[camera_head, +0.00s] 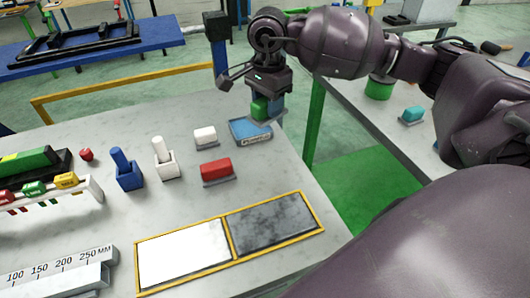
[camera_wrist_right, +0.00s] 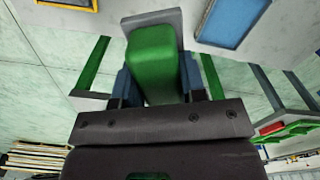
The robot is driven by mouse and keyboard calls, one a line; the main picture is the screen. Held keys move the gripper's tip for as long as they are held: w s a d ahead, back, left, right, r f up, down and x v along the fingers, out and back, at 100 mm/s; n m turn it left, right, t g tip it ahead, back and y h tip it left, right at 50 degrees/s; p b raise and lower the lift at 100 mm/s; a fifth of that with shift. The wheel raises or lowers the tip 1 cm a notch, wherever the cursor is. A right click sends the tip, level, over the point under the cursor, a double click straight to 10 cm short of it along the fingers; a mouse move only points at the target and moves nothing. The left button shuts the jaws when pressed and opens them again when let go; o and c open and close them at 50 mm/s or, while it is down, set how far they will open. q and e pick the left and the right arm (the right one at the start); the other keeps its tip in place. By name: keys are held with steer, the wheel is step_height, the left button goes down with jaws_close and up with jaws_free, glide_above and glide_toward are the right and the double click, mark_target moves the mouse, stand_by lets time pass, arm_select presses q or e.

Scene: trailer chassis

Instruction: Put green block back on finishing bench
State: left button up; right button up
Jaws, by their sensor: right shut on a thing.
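My right gripper (camera_head: 266,104) reaches in from the upper right and is shut on the green block (camera_head: 259,108). The block also shows in the right wrist view (camera_wrist_right: 152,60), upright between the two blue fingers, with a grey plate (camera_wrist_right: 170,17) at its far end. The block is over or just beyond the far right corner of the near grey-topped bench (camera_head: 200,109), beside a blue tray (camera_head: 249,131). I cannot tell whether the plate touches the bench. No label shows which bench is the finishing bench. My left gripper is not in view.
A red block (camera_head: 215,168), a white block (camera_head: 205,134) and blue and white holders (camera_head: 129,178) stand on the near bench. A yellow-framed panel pair (camera_head: 230,242) lies in front. Another bench (camera_head: 395,118) at right carries a cyan block (camera_head: 412,113). Green floor separates the benches.

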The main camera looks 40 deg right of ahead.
mark_target(267, 163)
step_height(267, 163, down, 16)
steer(key=shift+f, duration=0.1)
stand_by(0.5)
steer(key=shift+f+b, duration=0.15)
steer(key=shift+b, duration=0.15)
steer(key=o, duration=0.9)
step_height(267, 163, up, 12)
steer(key=shift+r, duration=0.2)
steer(key=shift+s, duration=0.1)
